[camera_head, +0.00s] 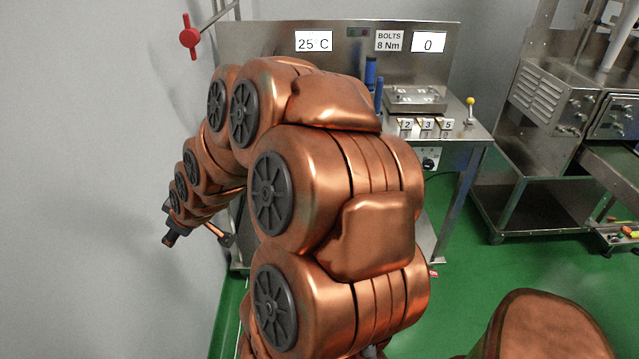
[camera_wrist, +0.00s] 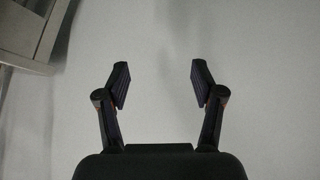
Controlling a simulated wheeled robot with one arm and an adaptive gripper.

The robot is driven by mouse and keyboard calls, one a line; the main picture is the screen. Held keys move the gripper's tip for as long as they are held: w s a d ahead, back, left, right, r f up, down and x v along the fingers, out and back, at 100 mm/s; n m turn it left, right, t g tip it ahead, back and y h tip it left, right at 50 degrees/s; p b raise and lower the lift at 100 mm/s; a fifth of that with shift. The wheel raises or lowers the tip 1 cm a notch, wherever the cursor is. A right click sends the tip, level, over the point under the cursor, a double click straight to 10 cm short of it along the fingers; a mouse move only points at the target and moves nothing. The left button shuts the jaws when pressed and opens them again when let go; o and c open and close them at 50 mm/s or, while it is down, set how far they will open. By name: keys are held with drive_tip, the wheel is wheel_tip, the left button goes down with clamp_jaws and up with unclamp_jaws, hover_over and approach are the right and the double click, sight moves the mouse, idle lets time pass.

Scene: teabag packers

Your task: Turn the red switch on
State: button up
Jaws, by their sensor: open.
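A red knob-like part (camera_head: 190,37) on a thin metal rod shows at the upper left of the head view, beside the left end of the steel back panel. It is the only clearly red control I see, and its on or off position cannot be told. My gripper (camera_wrist: 158,82) is open and empty in the wrist view, with a plain grey surface beyond its fingers. In the head view my arm reaches down and left, and its end is well below the red part, close to the grey wall. The red part is not visible in the wrist view.
A steel bench (camera_head: 466,128) stands behind my arm, with a steel back panel (camera_head: 262,40) carrying white displays. A yellow-knobbed lever (camera_head: 470,101) is at its right. The grey wall (camera_head: 80,180) bounds the left side. Green floor (camera_head: 470,265) is open at the right.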

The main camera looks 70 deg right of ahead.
drive_tip(key=s+d+f+m+t+h+b, duration=0.1)
drive_tip(key=d+f+h+b, duration=0.25)
drive_tip(key=d, duration=0.65)
drive_tip(key=d+f+m+t+h+b, duration=0.1)
drive_tip(key=d+f+t+h+b, duration=0.2)
drive_tip(key=d, duration=0.7)
drive_tip(key=s+d+f+m+g+h+b, duration=0.15)
drive_tip(key=s+d+h+b, duration=0.25)
drive_tip(key=s+d, duration=0.5)
drive_tip(key=s+d+f+m+g+h+b, duration=0.1)
drive_tip(key=s+d+m+g+h+b, duration=0.2)
drive_tip(key=s+d, duration=0.6)
drive_tip(key=shift+n+h, duration=0.55)
drive_tip(key=shift+w+b+x, duration=0.15)
drive_tip(key=shift+x, duration=1.75)
drive_tip(key=shift+w+b+x, duration=0.15)
drive_tip(key=shift+x, duration=1.75)
drive_tip(key=shift+a+f, duration=0.1)
drive_tip(key=shift+f, duration=0.05)
drive_tip(key=c, duration=1.1)
drive_tip(key=shift+c, duration=0.2)
